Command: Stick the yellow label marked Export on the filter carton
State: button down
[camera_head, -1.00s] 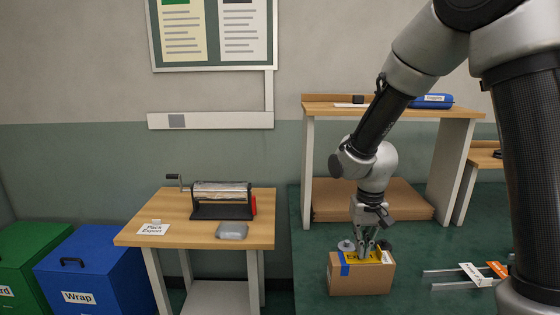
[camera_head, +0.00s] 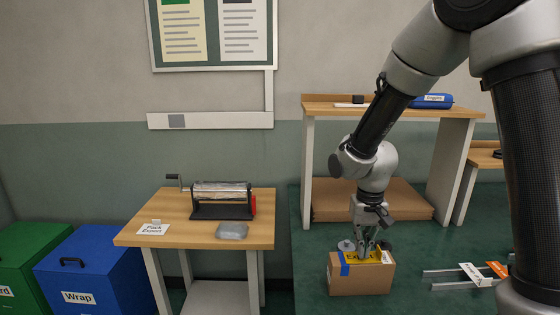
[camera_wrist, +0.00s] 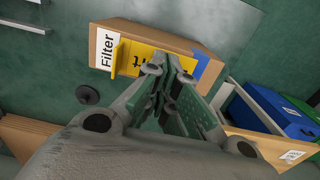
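The filter carton (camera_head: 350,283) is a brown box standing on the green surface. The wrist view shows its white Filter label (camera_wrist: 107,48) at one end and a blue patch (camera_wrist: 201,65) at the other. The yellow label (camera_head: 362,259) lies along the carton's top and also shows in the wrist view (camera_wrist: 138,58); its dark lettering is partly hidden by my fingers. A yellow edge at its left end stands up. My gripper (camera_head: 366,250) points down over the label's middle, fingertips at or just above it. The wrist view (camera_wrist: 170,70) does not settle whether they pinch anything.
A grey disc (camera_head: 346,246) lies behind the carton. A metal rack (camera_head: 450,285) with white and orange labels stands to the right. A wooden shelf unit (camera_head: 390,113) is behind. A side table (camera_head: 185,238) with a foil roller and blue and green bins are left.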

jog(key=shift+f, duration=0.9)
dwell(0.8)
jog(key=shift+r, duration=0.1)
jog(key=shift+r, duration=2.95)
